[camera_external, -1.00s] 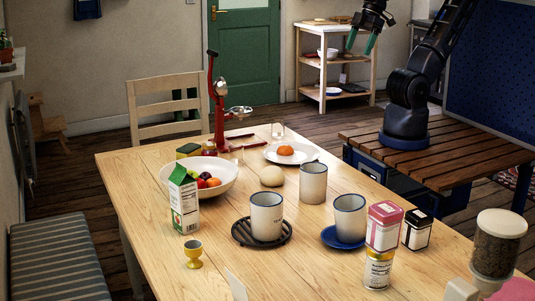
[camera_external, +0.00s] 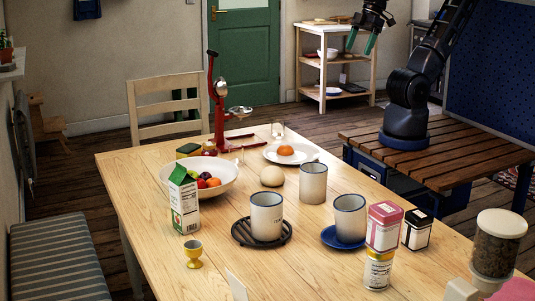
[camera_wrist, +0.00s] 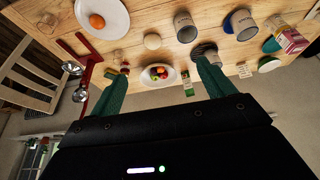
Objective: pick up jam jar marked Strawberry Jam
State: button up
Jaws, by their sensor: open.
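I cannot make out a jar that reads Strawberry Jam; the labels are too small to read. My gripper (camera_external: 359,43) is open and empty, raised well beyond the table's far right side, with green fingers pointing down. In the wrist view my gripper (camera_wrist: 162,72) shows its two fingers spread apart with nothing between them.
The wooden table (camera_external: 300,270) holds a fruit bowl (camera_external: 222,183), a carton (camera_external: 184,205), several mugs, a bun (camera_external: 272,176), a plate (camera_external: 310,155) with an orange and a tall red stand (camera_external: 219,110).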

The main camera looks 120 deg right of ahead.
dwell(0.3)
jog(key=n+g+h, duration=0.2)
jog(key=n+h, duration=0.1)
jog(key=n, duration=2.3)
send_over(209, 153)
jog(key=s, duration=0.4)
notch_tip(209, 153, down, 31)
jog(key=shift+w+x, duration=0.15)
jog(key=shift+x, duration=2.5)
jog(key=shift+w+x, duration=0.15)
jog(key=shift+x, duration=2.5)
jog(key=shift+a, duration=0.15)
jog(key=c, duration=1.3)
jog(key=shift+r, duration=0.1)
